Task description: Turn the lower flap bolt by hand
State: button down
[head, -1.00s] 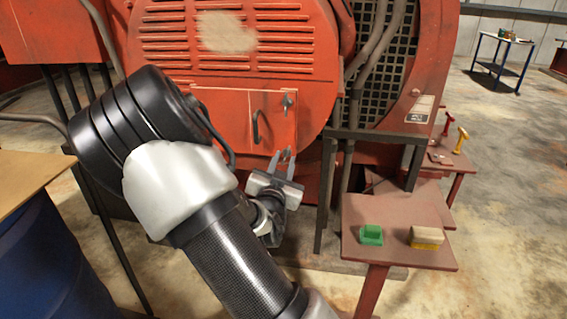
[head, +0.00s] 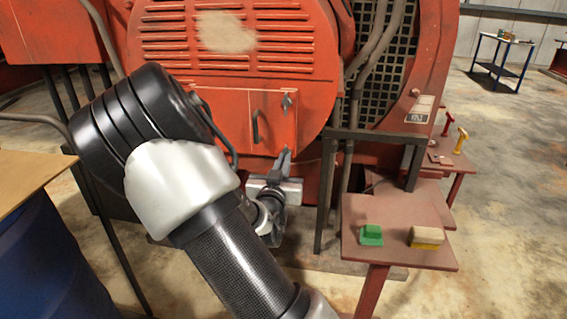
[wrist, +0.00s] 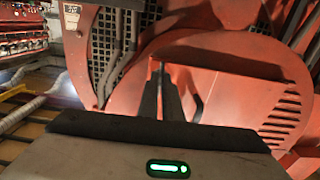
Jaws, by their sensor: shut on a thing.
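The red flap (head: 272,138) is on the round engine cover, closed, with a dark curved handle (head: 256,127). The upper flap bolt (head: 287,102) is a grey piece at its upper right corner. My gripper (head: 284,156) is at the flap's lower right corner, its fingers pointing up and pressed together. It is shut on the lower flap bolt, which the fingers mostly hide in the head view. In the wrist view, my gripper (wrist: 161,78) has its two dark fingers close together against the red cover. The bolt itself is hard to make out there.
A red side table (head: 398,252) stands at right with a green block (head: 371,235) and a yellow-and-tan brush-like block (head: 426,238). A dark metal frame (head: 329,190) stands close to the right of my gripper. A blue drum (head: 45,265) is at left.

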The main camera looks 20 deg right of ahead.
jog(key=c, duration=1.9)
grip_release()
jog(key=shift+c, duration=0.2)
jog(key=p+v, duration=1.2)
jog(key=v, duration=0.5)
jog(key=shift+s+a, duration=0.1)
jog(key=shift+a, duration=0.05)
